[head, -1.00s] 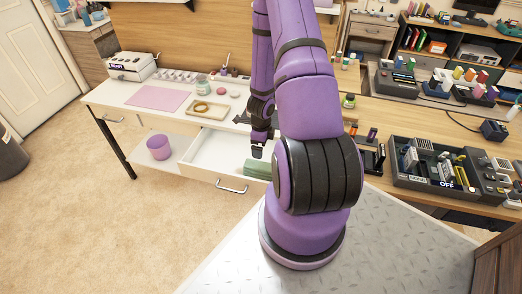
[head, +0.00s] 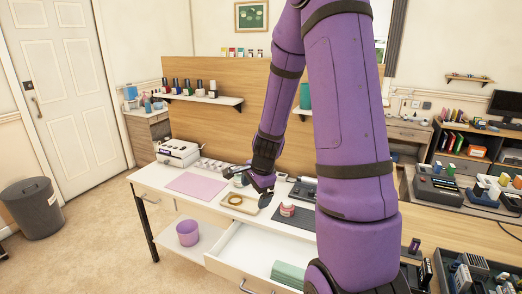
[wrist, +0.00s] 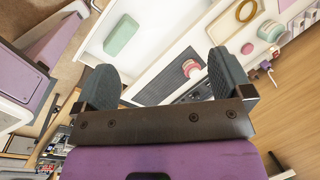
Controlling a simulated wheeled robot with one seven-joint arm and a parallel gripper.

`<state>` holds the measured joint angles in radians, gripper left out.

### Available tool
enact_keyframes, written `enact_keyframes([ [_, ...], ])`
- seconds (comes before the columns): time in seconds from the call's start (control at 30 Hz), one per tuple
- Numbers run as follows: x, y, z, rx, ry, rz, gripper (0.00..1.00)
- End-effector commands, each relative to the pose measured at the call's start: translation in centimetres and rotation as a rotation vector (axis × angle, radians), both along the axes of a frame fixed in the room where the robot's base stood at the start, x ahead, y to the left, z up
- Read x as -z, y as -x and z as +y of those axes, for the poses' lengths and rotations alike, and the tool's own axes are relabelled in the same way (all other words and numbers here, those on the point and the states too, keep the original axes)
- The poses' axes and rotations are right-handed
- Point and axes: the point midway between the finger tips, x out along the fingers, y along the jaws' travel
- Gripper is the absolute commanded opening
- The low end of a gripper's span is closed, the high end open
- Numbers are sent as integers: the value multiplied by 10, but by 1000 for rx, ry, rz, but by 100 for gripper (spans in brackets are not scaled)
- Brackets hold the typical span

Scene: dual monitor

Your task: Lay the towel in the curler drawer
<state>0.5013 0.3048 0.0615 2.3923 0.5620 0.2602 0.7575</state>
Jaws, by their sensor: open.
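The green folded towel (head: 287,274) lies in the right part of the open white drawer (head: 235,247). The towel also shows in the wrist view (wrist: 121,35), flat on the drawer floor (wrist: 100,28) and apart from my fingers. In the head view my arm hides part of the drawer's right side.
The white table (head: 150,183) above the drawer bears a pink mat (head: 198,185), a tray with a ring (head: 238,202) and a small jar (head: 288,209). A purple bin (head: 188,233) stands on the lower shelf. A grey bin (head: 34,208) stands by the door.

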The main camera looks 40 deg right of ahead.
Motion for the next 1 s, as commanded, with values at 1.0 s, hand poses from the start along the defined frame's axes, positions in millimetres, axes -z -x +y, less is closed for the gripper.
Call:
enact_keyframes([
  [1.0,-248,169,161,-1459,554,-190,98],
])
